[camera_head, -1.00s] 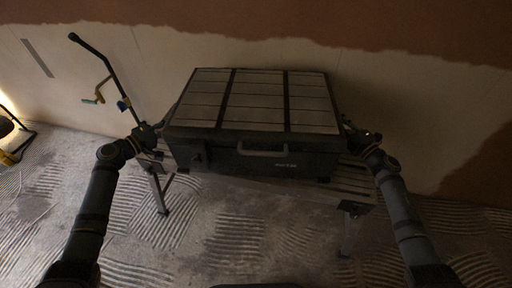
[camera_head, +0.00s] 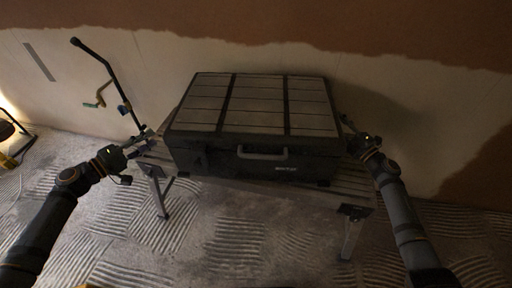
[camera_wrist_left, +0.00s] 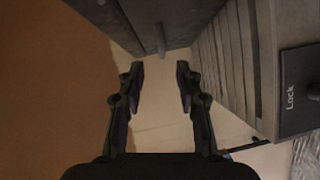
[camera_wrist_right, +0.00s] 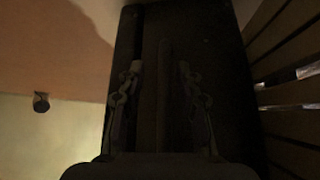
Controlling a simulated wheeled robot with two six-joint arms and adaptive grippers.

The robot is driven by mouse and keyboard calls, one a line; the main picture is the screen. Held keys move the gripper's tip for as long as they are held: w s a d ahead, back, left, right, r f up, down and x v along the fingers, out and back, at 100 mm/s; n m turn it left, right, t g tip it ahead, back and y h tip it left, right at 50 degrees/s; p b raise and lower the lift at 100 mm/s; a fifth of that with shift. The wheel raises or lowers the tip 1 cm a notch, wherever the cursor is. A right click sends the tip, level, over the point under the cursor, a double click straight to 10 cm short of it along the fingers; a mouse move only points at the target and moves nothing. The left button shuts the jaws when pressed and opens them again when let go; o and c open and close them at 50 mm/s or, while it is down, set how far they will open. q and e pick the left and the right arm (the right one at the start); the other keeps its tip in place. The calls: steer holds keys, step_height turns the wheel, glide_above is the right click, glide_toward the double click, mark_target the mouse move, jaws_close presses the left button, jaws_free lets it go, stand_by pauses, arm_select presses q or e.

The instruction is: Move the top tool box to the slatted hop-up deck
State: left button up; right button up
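The black tool box (camera_head: 250,140), with grey panels on its lid and a front handle, rests flat on the slatted hop-up deck (camera_head: 345,185). Only this one box shows. My left gripper (camera_head: 142,140) is apart from the box's left side; in the left wrist view its fingers (camera_wrist_left: 160,75) are open and empty, with the box's side handle (camera_wrist_left: 159,40) beyond them. My right gripper (camera_head: 348,132) is at the box's right side. In the right wrist view its fingers (camera_wrist_right: 157,72) stand apart, one each side of the dim side handle (camera_wrist_right: 164,95); contact is hard to tell.
A wall with half-spread brown plaster (camera_head: 300,25) stands close behind the deck. A dark bent pole (camera_head: 105,70) leans at the left. A yellow-and-black item (camera_head: 8,150), seemingly a lamp, is at the far left. The ridged floor in front is clear.

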arm_select(q)
steer(key=shift+v, duration=0.8)
arm_select(e)
steer(key=v, duration=1.2)
arm_select(q)
steer(key=shift+f, duration=0.1)
arm_select(e)
steer(key=shift+d, duration=0.1)
